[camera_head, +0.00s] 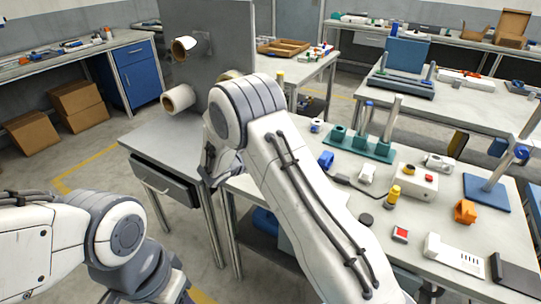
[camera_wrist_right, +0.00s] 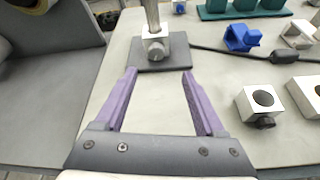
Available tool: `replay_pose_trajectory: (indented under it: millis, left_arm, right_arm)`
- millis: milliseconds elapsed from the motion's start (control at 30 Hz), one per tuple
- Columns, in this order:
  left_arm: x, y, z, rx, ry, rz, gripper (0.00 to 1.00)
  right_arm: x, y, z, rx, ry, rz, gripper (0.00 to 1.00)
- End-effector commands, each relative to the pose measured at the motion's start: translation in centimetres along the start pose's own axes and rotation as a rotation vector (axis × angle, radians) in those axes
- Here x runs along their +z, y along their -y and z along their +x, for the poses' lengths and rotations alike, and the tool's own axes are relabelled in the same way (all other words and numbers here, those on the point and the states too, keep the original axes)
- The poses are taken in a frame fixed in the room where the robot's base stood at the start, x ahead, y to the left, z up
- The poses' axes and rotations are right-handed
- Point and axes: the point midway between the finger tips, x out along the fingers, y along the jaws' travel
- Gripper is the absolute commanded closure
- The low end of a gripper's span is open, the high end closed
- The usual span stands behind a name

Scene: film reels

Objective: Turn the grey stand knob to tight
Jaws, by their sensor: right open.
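The grey stand (camera_wrist_right: 176,61) shows in the right wrist view, with a flat dark-grey base and an upright metal post. A light block at the foot of the post carries a round grey knob (camera_wrist_right: 155,50) facing the camera. My right gripper (camera_wrist_right: 158,73) has purple fingers, spread wide and empty. Its fingertips point at the stand from the near side, one to each side of the knob, with a gap to the base. In the head view my right arm hides the grey stand and the gripper. Only my left arm shows at the lower left, without its fingers.
A blue clamp (camera_wrist_right: 240,37) and a white holed block (camera_wrist_right: 261,105) lie right of the stand. A black cable (camera_wrist_right: 210,47) runs right from behind it. A teal stand (camera_head: 357,147) stands farther back. A grey upright panel with reels (camera_head: 180,98) is at the left.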

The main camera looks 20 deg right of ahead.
Motion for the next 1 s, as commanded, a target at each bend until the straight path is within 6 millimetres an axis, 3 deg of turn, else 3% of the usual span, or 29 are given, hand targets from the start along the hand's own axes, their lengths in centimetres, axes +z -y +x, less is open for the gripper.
replay_pose_trajectory:
  millis: [267,600,800,1000]
  left_arm:
    - [0.0,0.0,-0.2,0.000,0.000,0.000,0.50]
    - [-0.1,-0.1,-0.9,0.000,0.000,0.000,0.50]
    - [-0.1,-0.1,-1.1,0.000,0.000,0.000,0.50]
    - [-0.1,-0.1,-1.1,0.000,0.000,0.000,0.50]
  right_arm:
    - [-0.3,-0.3,3.6,0.021,0.019,-0.041,0.28]
    - [-0.2,-0.5,9.6,0.022,0.018,-0.039,0.28]
    - [-0.3,-0.6,11.3,0.024,0.017,-0.040,0.28]
    - [-0.3,-0.6,11.6,0.025,0.017,-0.040,0.28]
